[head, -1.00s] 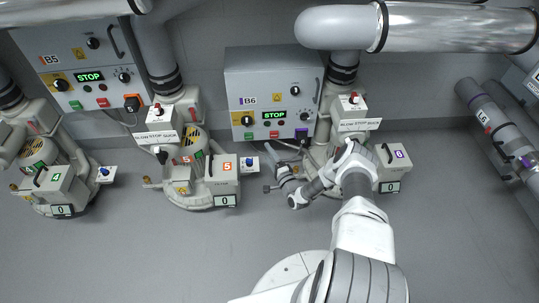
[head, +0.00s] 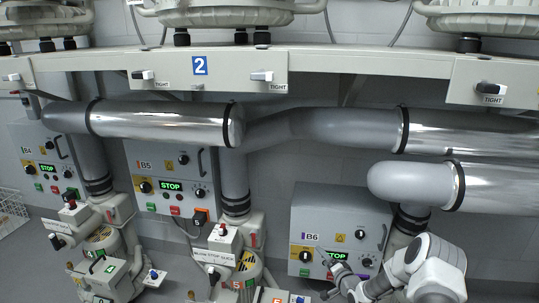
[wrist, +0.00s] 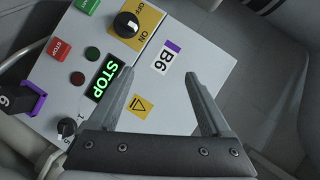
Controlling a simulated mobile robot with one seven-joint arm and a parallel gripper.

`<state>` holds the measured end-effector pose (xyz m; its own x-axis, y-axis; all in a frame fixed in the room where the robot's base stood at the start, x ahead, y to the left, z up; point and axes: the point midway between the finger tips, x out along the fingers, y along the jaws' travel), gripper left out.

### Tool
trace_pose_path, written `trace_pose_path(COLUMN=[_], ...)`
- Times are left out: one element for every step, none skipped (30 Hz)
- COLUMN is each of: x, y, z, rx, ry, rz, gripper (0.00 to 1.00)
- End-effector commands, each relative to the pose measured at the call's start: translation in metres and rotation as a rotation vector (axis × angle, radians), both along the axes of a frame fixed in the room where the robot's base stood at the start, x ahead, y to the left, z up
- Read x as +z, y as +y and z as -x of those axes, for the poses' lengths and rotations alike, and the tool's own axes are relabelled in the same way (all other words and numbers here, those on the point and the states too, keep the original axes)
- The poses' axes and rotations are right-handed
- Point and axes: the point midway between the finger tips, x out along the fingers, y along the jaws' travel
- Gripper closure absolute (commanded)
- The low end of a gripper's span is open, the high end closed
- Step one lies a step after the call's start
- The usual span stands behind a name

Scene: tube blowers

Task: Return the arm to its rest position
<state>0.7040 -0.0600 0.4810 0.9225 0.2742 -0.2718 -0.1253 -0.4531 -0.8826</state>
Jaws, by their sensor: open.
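My gripper (wrist: 160,78) is open and empty in the wrist view, its two grey fingers spread in front of the B6 control box (wrist: 185,50). I cannot tell how far its tips are from the box. The box face shows a green STOP display (wrist: 107,78), a black knob on a yellow OFF/ON plate (wrist: 127,24), and red and green buttons. In the head view, my arm (head: 428,266) is at the lower right and reaches left to the lower part of the B6 box (head: 337,222).
Control boxes B5 (head: 171,177) and B4 (head: 43,158) also show STOP. Silver pipes (head: 165,122) run above the boxes, below a grey rail (head: 225,72) with TIGHT levers. A blower (head: 246,268) stands below B5. A white wire basket (head: 10,207) is at far left.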

Motion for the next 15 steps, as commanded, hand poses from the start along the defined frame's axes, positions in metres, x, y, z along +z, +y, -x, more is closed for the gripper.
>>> trace_pose_path(x=[0.02,0.029,0.041,0.05,0.06,0.072,0.081,0.091,0.103,0.113,0.123,0.136,0.145,0.155,0.167], y=[0.001,0.001,0.001,0.001,0.001,0.001,0.001,0.002,0.002,0.002,0.002,0.002,0.002,0.002,0.003], z=[-0.006,-0.008,-0.01,-0.011,-0.012,-0.013,-0.012,-0.012,-0.011,-0.01,-0.009,-0.007,-0.004,-0.002,0.002], rx=[0.015,0.022,0.029,0.037,0.043,0.049,0.055,0.06,0.067,0.071,0.075,0.081,0.085,0.088,0.093], ry=[0.009,0.019,0.032,0.041,0.051,0.064,0.073,0.082,0.096,0.105,0.114,0.126,0.136,0.147,0.159], rz=[0.051,0.083,0.122,0.153,0.183,0.223,0.253,0.28,0.319,0.346,0.375,0.411,0.438,0.464,0.498], gripper=[0.18,0.18,0.18,0.18,0.18,0.18,0.18,0.18,0.18,0.18,0.18,0.18,0.18,0.18,0.18])
